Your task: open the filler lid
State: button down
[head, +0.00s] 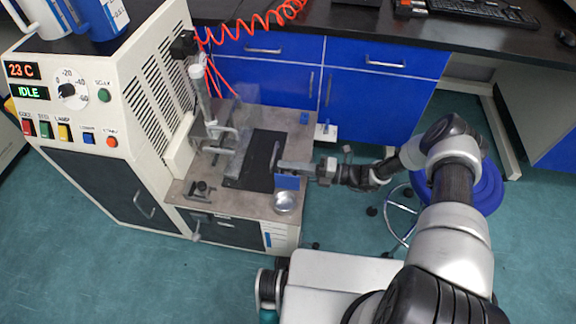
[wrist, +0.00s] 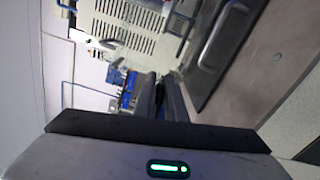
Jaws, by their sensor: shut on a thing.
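A pale machine (head: 165,95) has a metal deck (head: 293,143) on its right. A flat black panel (head: 262,146) lies on this deck and looks like the filler lid, though I cannot be sure. A small dark bar stands at its right side. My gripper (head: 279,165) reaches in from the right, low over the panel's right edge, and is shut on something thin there. The held part is mostly hidden. In the wrist view the dark fingers (wrist: 163,98) are close together, and a grey plate with a bar handle (wrist: 213,38) shows beside them.
A metal post with a clear guard (head: 205,95) rises behind the panel. A small metal bowl (head: 285,203) and a blue block (head: 287,182) are at the deck's front right. Blue drawers (head: 370,62) stand behind, and a blue stool (head: 480,190) is under my arm.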

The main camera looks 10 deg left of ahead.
jog(key=shift+d+f, duration=0.15)
jog(key=shift+f, duration=0.05)
jog(key=c, duration=2)
grip_release()
jog(key=shift+o, duration=0.8)
jog(key=shift+r, duration=0.1)
jog(key=d, duration=1.7)
jog(key=shift+s+d, duration=0.15)
jog(key=shift+s, duration=0.2)
jog(key=shift+r+p, duration=0.1)
jog(key=shift+p, duration=0.2)
